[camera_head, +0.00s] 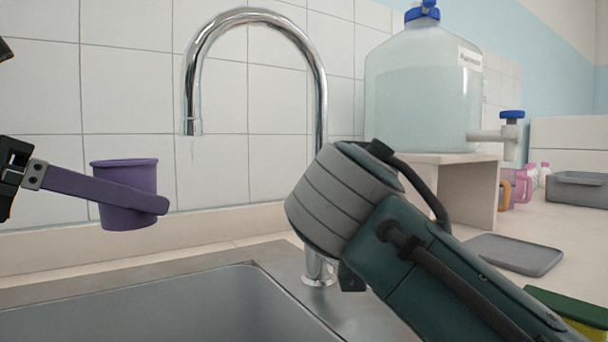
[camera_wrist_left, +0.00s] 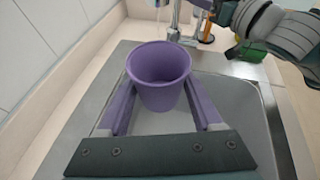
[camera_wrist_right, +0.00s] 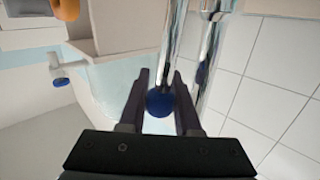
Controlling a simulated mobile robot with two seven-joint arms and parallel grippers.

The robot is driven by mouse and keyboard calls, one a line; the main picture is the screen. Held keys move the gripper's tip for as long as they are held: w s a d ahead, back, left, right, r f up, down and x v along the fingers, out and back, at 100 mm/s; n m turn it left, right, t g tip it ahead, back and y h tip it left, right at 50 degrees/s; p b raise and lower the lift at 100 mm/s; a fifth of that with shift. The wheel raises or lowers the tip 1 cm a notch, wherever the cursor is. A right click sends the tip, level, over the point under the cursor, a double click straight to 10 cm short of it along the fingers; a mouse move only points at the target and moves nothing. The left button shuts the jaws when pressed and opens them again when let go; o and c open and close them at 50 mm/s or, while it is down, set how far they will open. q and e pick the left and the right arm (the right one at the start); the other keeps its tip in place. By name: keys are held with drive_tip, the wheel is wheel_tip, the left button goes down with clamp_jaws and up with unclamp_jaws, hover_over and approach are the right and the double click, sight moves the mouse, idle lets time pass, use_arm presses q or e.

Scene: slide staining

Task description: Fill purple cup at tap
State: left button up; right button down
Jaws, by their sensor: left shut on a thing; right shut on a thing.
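The purple cup (camera_head: 127,178) is upright in the air, to the left of and lower than the spout of the chrome tap (camera_head: 319,110). My left gripper (camera_head: 158,204) is shut around the cup's sides; the left wrist view shows the cup (camera_wrist_left: 160,75) between both fingers, with no water visible inside. A faint thin line hangs under the spout; I cannot tell if it is water. My right arm hides that grip in the head view.
The grey sink (camera_head: 180,310) lies below the cup. A clear water carboy (camera_head: 415,105) with a side valve stands on a raised shelf (camera_head: 470,190) at right. A grey tray (camera_head: 515,254) and a green-yellow sponge (camera_head: 570,308) lie on the right counter. The tiled wall is close behind.

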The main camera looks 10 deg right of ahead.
drive_tip(key=shift+w+d+f+m+g+y, duration=0.25)
drive_tip(key=shift+d+f+m+g+y, duration=0.25)
drive_tip(key=shift+d, duration=0.2)
drive_tip(key=shift+w+d+f+m+g+y, duration=0.25)
drive_tip(key=shift+d+f+m+g+y, duration=0.1)
drive_tip(key=shift+d+m+g, duration=0.3)
drive_tip(key=shift+w+d+f+m+g+y, duration=0.25)
drive_tip(key=shift+d+f+m+g+y, duration=0.2)
drive_tip(key=shift+d, duration=0.35)
drive_tip(key=c, duration=0.9)
unclamp_jaws()
drive_tip(key=shift+s, duration=0.1)
